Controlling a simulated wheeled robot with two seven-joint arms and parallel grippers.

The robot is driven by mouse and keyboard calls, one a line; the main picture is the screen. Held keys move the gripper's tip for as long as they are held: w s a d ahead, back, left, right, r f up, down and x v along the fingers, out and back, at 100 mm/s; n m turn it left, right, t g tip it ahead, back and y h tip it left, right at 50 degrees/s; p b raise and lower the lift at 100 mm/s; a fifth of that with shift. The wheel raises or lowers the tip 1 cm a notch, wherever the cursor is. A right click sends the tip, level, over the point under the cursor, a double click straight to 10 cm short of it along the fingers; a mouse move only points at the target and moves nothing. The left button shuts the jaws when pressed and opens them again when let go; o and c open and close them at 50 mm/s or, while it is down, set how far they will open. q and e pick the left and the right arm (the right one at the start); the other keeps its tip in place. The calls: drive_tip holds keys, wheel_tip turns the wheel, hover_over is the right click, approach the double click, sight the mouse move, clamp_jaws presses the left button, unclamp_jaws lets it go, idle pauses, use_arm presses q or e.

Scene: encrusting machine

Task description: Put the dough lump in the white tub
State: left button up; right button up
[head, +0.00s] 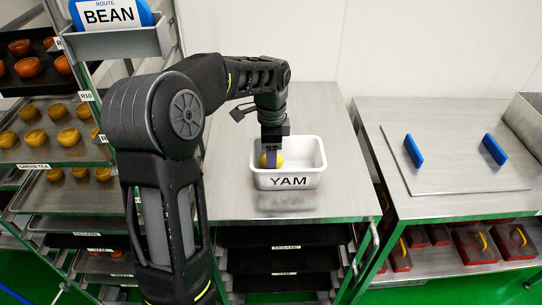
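The white tub (309,181), labelled YAM, stands on the steel table in the head view. My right gripper is out of view.
A rack at left holds trays of buns (68,137) and a blue BEAN item (110,14) in a bin. The steel table (325,105) is bare around the tub. A right-hand table holds a panel (455,165) with two blue handles; red boxes (475,245) sit below.

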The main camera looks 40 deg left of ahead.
use_arm(q)
drive_tip(key=shift+f+b, duration=0.35)
drive_tip(key=shift+f, duration=0.3)
drive_tip(key=o, duration=1.2)
drive_tip(key=shift+r, duration=0.1)
